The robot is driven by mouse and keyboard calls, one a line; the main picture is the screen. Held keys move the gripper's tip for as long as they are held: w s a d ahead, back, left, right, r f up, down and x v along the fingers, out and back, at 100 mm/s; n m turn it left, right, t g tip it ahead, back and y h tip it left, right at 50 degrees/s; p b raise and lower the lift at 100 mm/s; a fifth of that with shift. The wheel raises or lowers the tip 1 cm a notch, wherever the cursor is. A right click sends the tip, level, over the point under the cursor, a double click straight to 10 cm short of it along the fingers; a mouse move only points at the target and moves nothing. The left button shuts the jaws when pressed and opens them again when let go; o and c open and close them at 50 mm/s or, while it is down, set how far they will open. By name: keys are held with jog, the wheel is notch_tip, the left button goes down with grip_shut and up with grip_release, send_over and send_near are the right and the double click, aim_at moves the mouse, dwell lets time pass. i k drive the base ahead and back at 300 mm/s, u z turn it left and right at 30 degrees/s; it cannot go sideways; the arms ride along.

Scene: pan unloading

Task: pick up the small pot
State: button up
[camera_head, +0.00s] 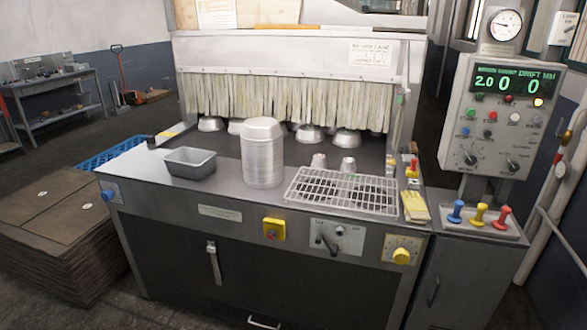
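Two small metal pots stand upside down or nearly so on the machine's worktop (236,207), just behind the wire rack. The left one (318,160) has a pinkish tint and the right one (348,165) is silver. Larger metal pans show at the strip curtain's lower edge: one at left (210,124), one in the middle (308,134) and one at right (347,138). Their upper parts are partly hidden by the curtain. I cannot tell which piece is the task's small pot. My gripper is not in view.
A tall stack of metal pans (263,155) stands mid-worktop, with a grey tray (190,164) to its left. A control panel (502,115) stands at right. Cardboard (60,215) is stacked at left.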

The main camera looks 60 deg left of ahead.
aim_at(318, 161)
jog(key=k, duration=0.3)
jog(key=u, duration=1.8)
jog(key=i, duration=0.15)
jog(key=u, duration=0.15)
